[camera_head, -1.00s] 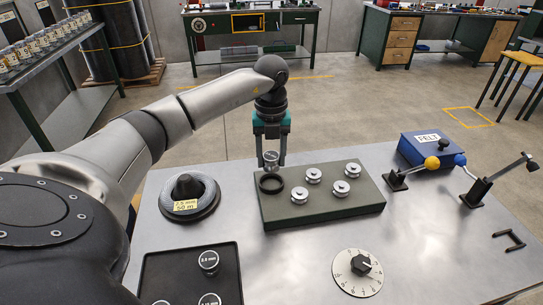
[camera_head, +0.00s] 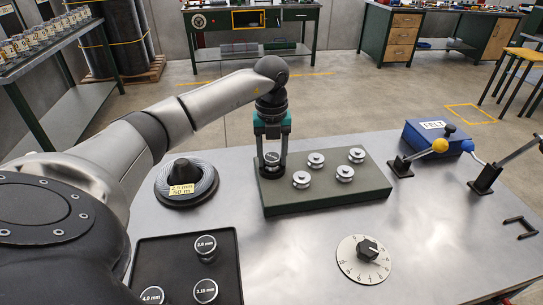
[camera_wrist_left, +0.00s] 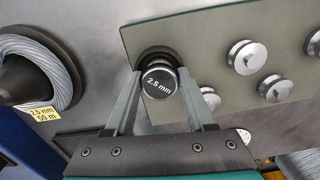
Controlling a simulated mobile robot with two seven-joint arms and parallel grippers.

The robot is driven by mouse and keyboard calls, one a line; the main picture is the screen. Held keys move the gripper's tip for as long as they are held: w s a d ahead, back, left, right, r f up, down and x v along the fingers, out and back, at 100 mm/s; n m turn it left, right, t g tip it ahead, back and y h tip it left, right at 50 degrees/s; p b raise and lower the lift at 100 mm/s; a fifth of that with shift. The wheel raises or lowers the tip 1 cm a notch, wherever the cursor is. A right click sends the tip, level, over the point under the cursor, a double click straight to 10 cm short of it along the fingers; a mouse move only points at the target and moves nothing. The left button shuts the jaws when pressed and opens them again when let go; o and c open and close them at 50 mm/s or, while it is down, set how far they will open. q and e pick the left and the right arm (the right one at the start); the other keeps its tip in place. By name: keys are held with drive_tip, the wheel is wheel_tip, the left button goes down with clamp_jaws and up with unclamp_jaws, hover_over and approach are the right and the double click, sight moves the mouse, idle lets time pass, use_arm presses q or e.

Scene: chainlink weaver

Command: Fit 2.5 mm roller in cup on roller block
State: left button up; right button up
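The roller block (camera_head: 335,200) is a grey-green slab on the metal table, with several silver rollers on it. My left gripper (camera_head: 271,165) is at the block's far left corner, pointing down. Its fingers are closed around the 2.5 mm roller (camera_head: 272,158); the label reads "2.5 mm" on the roller's dark top in the left wrist view (camera_wrist_left: 159,83). The dark round cup (camera_wrist_left: 158,52) shows as an arc behind the roller in the left wrist view; the roller and fingers cover most of it. I cannot tell whether the roller sits fully in it. My right gripper is not in view.
A black tray (camera_head: 147,262) with other labelled rollers stands at the front left. A wire coil (camera_head: 205,184) tagged "2.5 mm 50 m" lies left of the block. A dial (camera_head: 345,265) is in front; levers and a blue felt box (camera_head: 425,150) are to the right.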

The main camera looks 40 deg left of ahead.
use_arm(q)
drive_tip(key=o, duration=0.5)
drive_tip(key=shift+s+d+f, duration=0.15)
drive_tip(key=shift+f, duration=0.45)
drive_tip(key=shift+r, duration=0.5)
wheel_tip(320, 180, up, 16)
drive_tip(key=shift+f+p, duration=0.25)
drive_tip(key=shift+p, duration=0.9)
drive_tip(key=shift+d, duration=0.1)
